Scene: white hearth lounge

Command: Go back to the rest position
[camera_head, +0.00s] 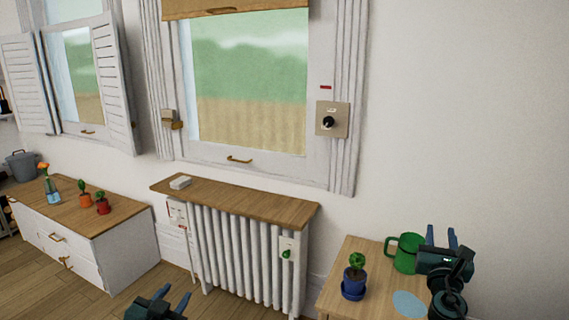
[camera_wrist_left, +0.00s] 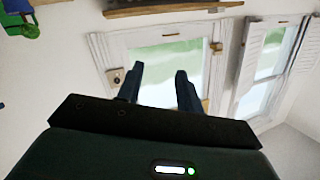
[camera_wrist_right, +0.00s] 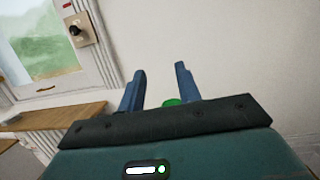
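My left gripper (camera_head: 160,302) is at the bottom of the head view, in front of the radiator and low in the picture. In the left wrist view its two blue fingers (camera_wrist_left: 159,85) stand apart with nothing between them. My right gripper (camera_head: 441,240) is at the right of the head view, over the small wooden table and beside the green mug (camera_head: 405,252). In the right wrist view its fingers (camera_wrist_right: 160,85) are apart. A bit of green (camera_wrist_right: 172,102) shows beyond them, and I cannot tell how far off it is.
The wooden table (camera_head: 338,293) holds a blue-potted plant (camera_head: 354,277) and a light blue disc (camera_head: 409,304). A radiator (camera_head: 243,255) with a wooden shelf (camera_head: 236,199) stands under the window. A low white cabinet (camera_head: 125,256) with potted plants is at left. Floor (camera_head: 50,288) shows at lower left.

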